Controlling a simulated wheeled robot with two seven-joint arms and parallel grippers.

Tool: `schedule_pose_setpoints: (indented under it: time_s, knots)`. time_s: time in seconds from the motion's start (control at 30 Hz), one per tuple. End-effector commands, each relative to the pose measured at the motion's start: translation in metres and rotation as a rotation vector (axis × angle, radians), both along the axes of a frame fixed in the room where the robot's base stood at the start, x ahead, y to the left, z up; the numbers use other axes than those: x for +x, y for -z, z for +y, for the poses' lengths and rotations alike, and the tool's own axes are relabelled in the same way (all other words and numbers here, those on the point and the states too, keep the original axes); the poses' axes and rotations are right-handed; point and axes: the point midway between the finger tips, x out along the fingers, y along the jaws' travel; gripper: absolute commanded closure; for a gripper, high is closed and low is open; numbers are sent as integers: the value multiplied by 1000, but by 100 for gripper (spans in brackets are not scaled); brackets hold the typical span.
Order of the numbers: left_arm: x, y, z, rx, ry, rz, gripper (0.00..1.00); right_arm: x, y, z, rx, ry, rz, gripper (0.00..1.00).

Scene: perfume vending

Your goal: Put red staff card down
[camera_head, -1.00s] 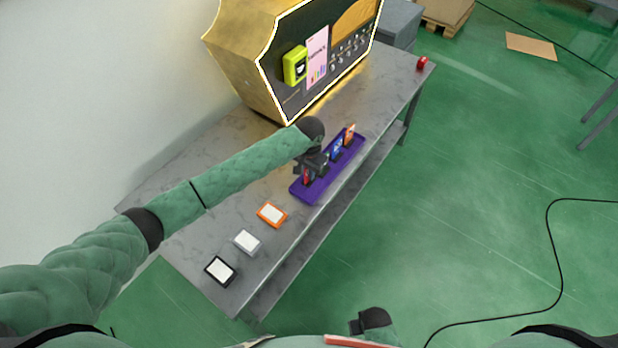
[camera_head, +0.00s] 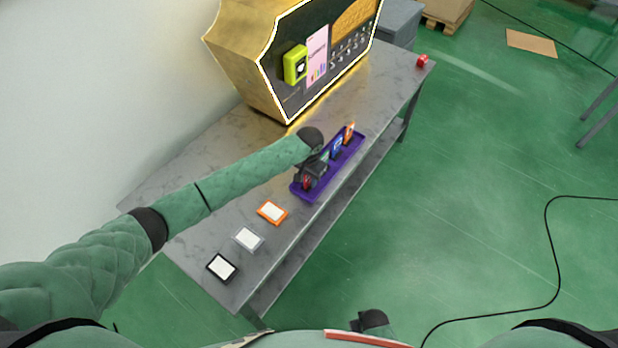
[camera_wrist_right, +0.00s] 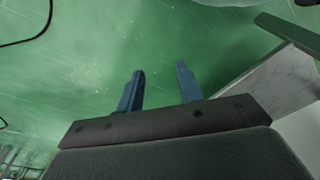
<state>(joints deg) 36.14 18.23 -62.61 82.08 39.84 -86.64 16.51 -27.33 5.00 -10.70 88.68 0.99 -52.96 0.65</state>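A red staff card (camera_head: 307,183) shows as a small red patch at the near end of the purple tray (camera_head: 311,197). My left gripper (camera_head: 309,180) is over that end of the tray, shut on the red card, and hides most of it. I cannot tell whether the card touches the tray floor. A blue card (camera_head: 337,148) and an orange card (camera_head: 350,132) stand upright farther along the tray. My right gripper (camera_wrist_right: 160,85) is open and empty, away from the table and above the green floor.
On the grey table (camera_head: 205,241) lie an orange-framed card (camera_head: 272,212), a white-framed card (camera_head: 248,239) and a black-framed card (camera_head: 222,268). A gold and black vending machine (camera_head: 290,65) stands at the back. A small red object (camera_head: 422,61) is at the far corner.

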Motion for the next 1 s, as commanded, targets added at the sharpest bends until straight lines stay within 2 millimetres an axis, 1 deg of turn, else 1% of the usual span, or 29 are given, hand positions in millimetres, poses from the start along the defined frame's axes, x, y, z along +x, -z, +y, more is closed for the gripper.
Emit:
schedule_pose_setpoints:
  time_s: [0.23, 0.37, 0.43, 0.5, 0.67, 0.8, 0.9, 1.0]
  knots:
    - [0, -2, 0, -1, 0, -1, 71, 0, 0, 0, 0, 0, 1, 64]
    - [1, -10, 0, -2, 0, -1, 71, 0, 2, 0, -1, 0, 5, 64]
    - [1, -19, -1, -2, 1, -1, 71, 1, -2, 1, 1, 1, 8, 64]
    - [1, -31, 0, -3, 1, -2, 71, 3, -17, 4, 5, 2, 6, 64]
    - [1, -63, 0, -2, 1, -2, 71, 4, -34, 8, 10, 4, 17, 64]
    - [1, -89, -1, -2, 1, -2, 71, 10, -52, 12, 15, 4, 18, 64]
    - [1, -103, -1, -2, 1, -1, 71, 14, -63, 14, 17, 4, 19, 64]
    - [1, -113, 0, -1, 0, 0, 71, 17, -72, 15, 18, 4, 18, 64]
